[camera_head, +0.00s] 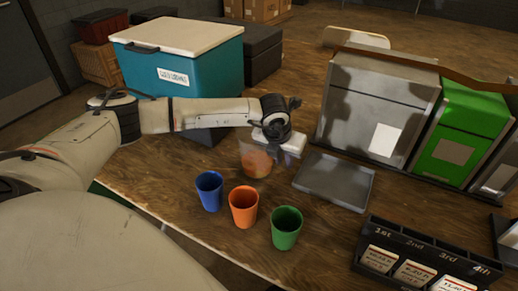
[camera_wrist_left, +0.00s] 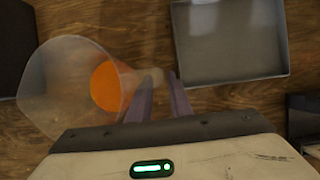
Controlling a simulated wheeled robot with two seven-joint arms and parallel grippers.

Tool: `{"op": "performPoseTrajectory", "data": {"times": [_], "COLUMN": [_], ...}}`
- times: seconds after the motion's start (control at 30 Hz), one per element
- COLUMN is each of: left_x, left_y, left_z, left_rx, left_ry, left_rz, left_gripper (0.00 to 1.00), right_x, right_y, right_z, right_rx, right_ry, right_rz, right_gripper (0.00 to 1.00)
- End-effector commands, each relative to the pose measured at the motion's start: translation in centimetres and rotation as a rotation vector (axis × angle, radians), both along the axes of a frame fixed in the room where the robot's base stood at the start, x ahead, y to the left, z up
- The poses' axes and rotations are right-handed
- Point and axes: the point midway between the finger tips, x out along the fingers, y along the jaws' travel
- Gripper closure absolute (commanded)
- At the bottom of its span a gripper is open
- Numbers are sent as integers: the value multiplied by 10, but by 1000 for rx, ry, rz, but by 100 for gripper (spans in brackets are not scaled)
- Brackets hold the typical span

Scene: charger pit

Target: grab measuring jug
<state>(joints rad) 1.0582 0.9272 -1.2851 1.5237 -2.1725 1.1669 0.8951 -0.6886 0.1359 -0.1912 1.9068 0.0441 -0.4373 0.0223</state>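The measuring jug (camera_head: 256,162) is a clear, see-through vessel with orange in its bottom, just beyond the blue and orange cups in the head view. In the left wrist view the jug (camera_wrist_left: 52,85) fills the left side, its wide mouth towards the camera. My left gripper (camera_head: 283,153) is right beside the jug, on its right. In the left wrist view the fingers of my left gripper (camera_wrist_left: 162,82) are close together, with the pale handle of the jug at their tips. I cannot tell whether they grip it. My right gripper is not in view.
A blue cup (camera_head: 209,190), an orange cup (camera_head: 243,206) and a green cup (camera_head: 286,228) stand in front. A grey tray (camera_head: 334,181) lies to the right. Behind are a teal cooler (camera_head: 190,70), a grey box (camera_head: 375,105) and a green box (camera_head: 462,125). A labelled rack (camera_head: 420,251) stands front right.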

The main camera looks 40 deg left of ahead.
Motion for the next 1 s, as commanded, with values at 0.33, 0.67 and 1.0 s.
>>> {"op": "performPoseTrajectory", "data": {"times": [0.33, 0.67, 1.0], "left_x": [10, 9, 8], "left_y": [2, 2, 0], "left_z": [-22, -23, -24], "left_rx": [-2, -2, -5], "left_ry": [-1, -1, 3], "left_rz": [-1, 0, 0], "left_gripper": [81, 100, 100], "right_x": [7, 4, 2], "right_y": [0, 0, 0], "right_z": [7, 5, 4], "right_rx": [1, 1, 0], "right_ry": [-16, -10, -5], "right_rz": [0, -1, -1], "right_gripper": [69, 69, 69]}}
